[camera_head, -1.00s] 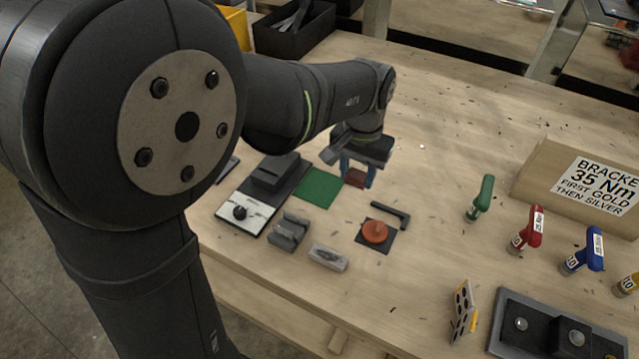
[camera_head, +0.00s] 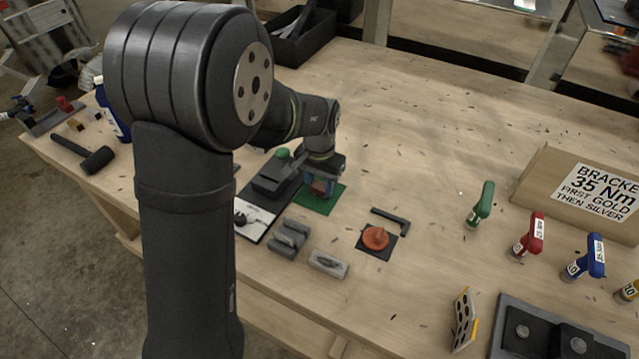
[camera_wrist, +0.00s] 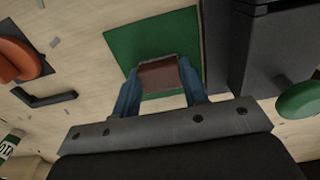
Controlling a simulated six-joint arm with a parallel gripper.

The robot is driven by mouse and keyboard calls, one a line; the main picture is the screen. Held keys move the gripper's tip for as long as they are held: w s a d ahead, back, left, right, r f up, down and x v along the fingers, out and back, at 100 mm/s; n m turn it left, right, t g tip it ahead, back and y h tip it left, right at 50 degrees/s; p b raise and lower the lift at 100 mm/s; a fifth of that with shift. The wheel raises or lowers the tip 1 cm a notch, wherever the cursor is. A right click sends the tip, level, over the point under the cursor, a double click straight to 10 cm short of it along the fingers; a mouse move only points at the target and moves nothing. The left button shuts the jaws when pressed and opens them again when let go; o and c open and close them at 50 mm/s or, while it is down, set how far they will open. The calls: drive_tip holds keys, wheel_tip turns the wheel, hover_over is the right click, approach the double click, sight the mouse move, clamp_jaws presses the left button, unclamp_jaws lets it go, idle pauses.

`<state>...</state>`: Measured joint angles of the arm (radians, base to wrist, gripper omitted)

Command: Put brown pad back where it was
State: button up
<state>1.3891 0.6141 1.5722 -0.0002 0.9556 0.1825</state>
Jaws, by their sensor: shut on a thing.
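My gripper (camera_head: 318,187) has blue fingers, also seen in the wrist view (camera_wrist: 160,85). It is shut on the brown pad (camera_wrist: 161,75), a small reddish-brown block. The pad is over the green square mat (camera_wrist: 122,48), which lies flat on the table; the mat also shows in the head view (camera_head: 327,205). I cannot tell whether the pad touches the mat.
A dark device (camera_head: 274,178) with a green knob stands just left of the mat. Grey blocks (camera_head: 289,237), a pale block (camera_head: 328,264), an orange disc (camera_head: 375,237) on a dark square and a black hex key (camera_head: 391,220) are nearby. The table's far middle is mostly clear.

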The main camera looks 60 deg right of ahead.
sight(319, 186)
drive_tip(key=shift+f, duration=0.2)
drive_tip(key=o, duration=0.9)
drive_tip(key=shift+o, duration=0.2)
wheel_tip(319, 186, up, 12)
drive_tip(key=shift+r, duration=0.15)
wheel_tip(319, 186, down, 12)
drive_tip(key=shift+r, duration=0.1)
drive_tip(key=shift+d+r, duration=0.1)
drive_tip(key=shift+r, duration=1.7)
